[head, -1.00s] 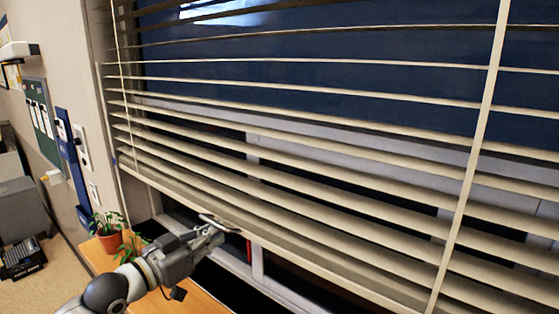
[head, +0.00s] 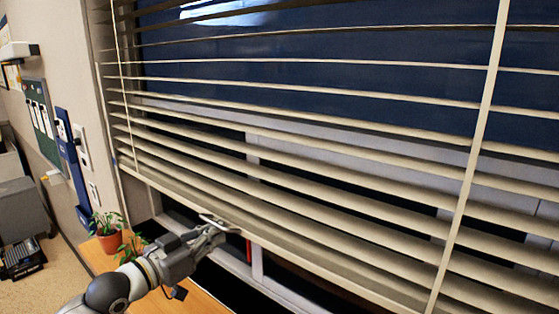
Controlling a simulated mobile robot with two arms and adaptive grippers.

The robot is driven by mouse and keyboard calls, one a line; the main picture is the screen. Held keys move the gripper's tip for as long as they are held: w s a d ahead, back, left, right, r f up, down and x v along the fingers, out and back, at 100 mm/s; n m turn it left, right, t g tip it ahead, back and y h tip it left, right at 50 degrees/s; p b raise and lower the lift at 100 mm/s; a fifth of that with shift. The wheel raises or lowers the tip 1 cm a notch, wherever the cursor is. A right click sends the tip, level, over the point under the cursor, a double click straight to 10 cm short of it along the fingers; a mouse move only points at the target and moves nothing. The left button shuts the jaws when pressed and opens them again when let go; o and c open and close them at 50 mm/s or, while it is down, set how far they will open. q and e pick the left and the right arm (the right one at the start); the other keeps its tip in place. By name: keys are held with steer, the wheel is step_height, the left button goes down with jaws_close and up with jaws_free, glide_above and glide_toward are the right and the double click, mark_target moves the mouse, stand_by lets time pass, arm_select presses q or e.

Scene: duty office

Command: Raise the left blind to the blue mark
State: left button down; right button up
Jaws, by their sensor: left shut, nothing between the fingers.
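The blind (head: 330,190) has cream slats and fills most of the head view. It hangs across a dark window, its bottom rail (head: 290,255) sloping down to the right in the picture. A pale loop handle (head: 220,222) sticks out from the rail's lower edge. My left gripper (head: 214,231) is at this handle, just below the rail. Its fingers are shut with nothing between them; whether they touch the handle I cannot tell. I cannot make out a blue mark with certainty. My right gripper is not in view.
A potted plant (head: 109,238) stands on a wooden surface (head: 190,295) below the blind, with more leaves beside it. A blue panel (head: 70,150) and a white switch plate (head: 83,143) are on the wall at left. A grey device (head: 22,205) stands at far left.

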arm_select(q)
steer(key=shift+r+p, duration=0.6)
steer(key=shift+r, duration=0.25)
stand_by(0.9)
steer(key=shift+f, duration=0.2)
steer(key=shift+f+b, duration=0.5)
steer(key=shift+f, duration=0.2)
steer(key=v, duration=0.9)
steer(key=shift+b, duration=0.3)
